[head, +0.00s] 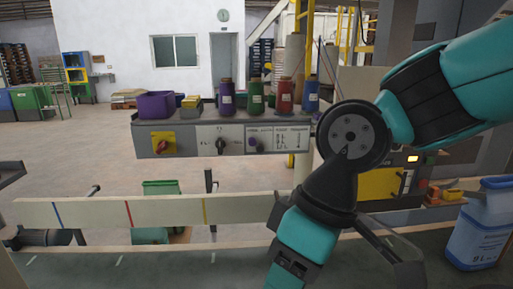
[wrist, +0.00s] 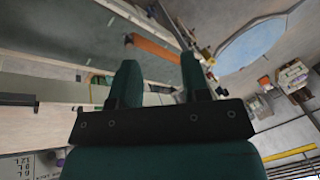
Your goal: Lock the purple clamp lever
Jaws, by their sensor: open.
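A small purple control (head: 253,145), which looks like the clamp lever, sits on the right half of the grey control panel (head: 190,140) in the head view. It is too small there to tell its setting. In the head view my arm reaches down on the right, in front of the panel's right end. The gripper's fingertips cannot be made out there. The gripper is apart from the purple control.
The panel also bears a red knob (head: 162,146) on a yellow plate and a black selector (head: 220,145). A pale rail (head: 150,212) runs across in front. A blue-white jug (head: 481,225) stands at right.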

